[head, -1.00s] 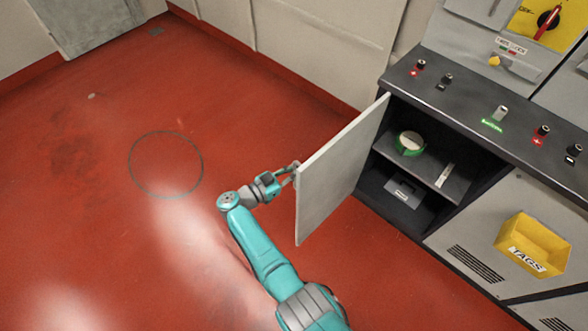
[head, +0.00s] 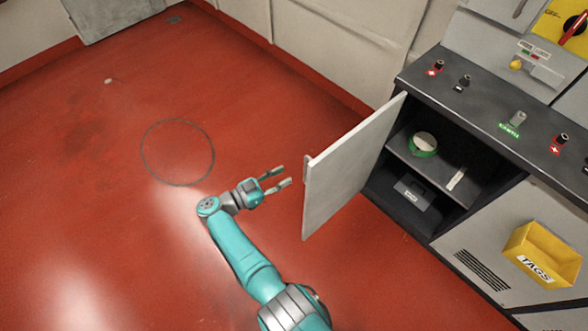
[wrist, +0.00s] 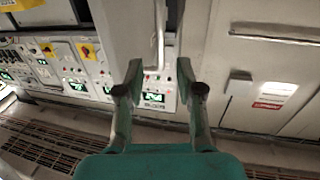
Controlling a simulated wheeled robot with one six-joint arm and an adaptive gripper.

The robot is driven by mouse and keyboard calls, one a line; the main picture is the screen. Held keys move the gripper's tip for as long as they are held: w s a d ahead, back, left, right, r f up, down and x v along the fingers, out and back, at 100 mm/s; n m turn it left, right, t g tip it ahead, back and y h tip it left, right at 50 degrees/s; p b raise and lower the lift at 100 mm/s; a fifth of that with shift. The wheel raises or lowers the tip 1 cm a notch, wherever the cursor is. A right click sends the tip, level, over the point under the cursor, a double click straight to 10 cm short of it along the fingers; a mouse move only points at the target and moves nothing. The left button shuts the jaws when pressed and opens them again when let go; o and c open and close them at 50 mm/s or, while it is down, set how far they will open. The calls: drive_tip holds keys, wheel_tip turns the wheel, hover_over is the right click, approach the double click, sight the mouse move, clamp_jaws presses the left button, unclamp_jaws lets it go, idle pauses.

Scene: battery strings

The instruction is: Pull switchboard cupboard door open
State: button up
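The switchboard cupboard door (head: 350,172) stands wide open, swung out to the left of the cupboard (head: 432,175). A small handle (head: 308,160) shows at the door's free edge. My gripper (head: 284,176) is open and empty, a short way left of that edge and apart from it. In the wrist view my gripper's two fingers (wrist: 157,88) are spread, with a pale upright bar, perhaps the handle, beyond them. Inside the cupboard a green and white roll (head: 423,144) lies on the shelf, and a dark grey box (head: 411,188) stands below.
A yellow TAGS bin (head: 543,254) hangs on the closed panel to the right of the cupboard. The dark worktop (head: 490,105) carries several terminals. The red floor (head: 90,200) left of my arm is clear.

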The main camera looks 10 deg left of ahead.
drive_tip(key=shift+v, duration=1.4)
